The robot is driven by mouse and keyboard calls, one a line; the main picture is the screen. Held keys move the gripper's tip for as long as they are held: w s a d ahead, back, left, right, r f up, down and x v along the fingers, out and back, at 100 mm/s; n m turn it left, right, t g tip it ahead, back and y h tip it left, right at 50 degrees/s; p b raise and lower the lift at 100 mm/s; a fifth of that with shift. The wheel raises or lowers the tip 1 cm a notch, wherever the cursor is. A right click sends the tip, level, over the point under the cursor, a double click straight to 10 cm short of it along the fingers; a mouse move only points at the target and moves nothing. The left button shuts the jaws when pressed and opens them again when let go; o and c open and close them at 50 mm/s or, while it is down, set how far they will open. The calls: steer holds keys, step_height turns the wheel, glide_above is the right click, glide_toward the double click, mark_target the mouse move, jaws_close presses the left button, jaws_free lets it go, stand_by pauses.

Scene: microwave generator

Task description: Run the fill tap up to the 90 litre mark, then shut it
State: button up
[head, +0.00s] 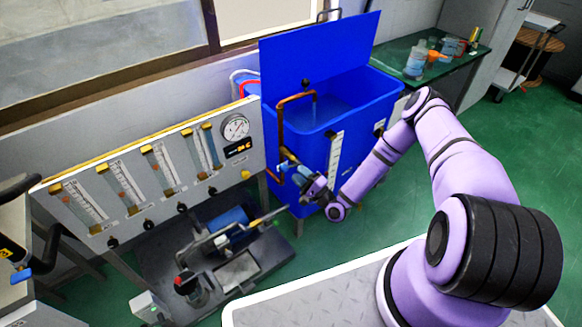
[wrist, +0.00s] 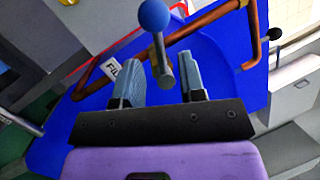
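The blue tank (head: 368,112) stands open with its lid raised and water (head: 340,103) inside. A white level scale (head: 335,158) runs down its front; its marks are too small to read. A copper fill pipe (head: 281,122) bends over the rim; I cannot tell whether water runs from it. In the wrist view, the tap lever has a blue ball knob (wrist: 154,15) on a metal stem, beside a "FILL" label (wrist: 110,68). My gripper (head: 297,170) is at the tap, its blue-grey fingers (wrist: 162,58) apart. The stem shows between them, without clear contact.
A panel of flow tubes (head: 150,175) with a gauge (head: 235,128) stands left of the tank. A pump (head: 230,228) sits on a dark base below it. A green bench (head: 398,60) with beakers is behind right. Green floor is clear at right.

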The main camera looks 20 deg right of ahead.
mark_target(291, 167)
steer(key=shift+x, duration=2.35)
jaws_close()
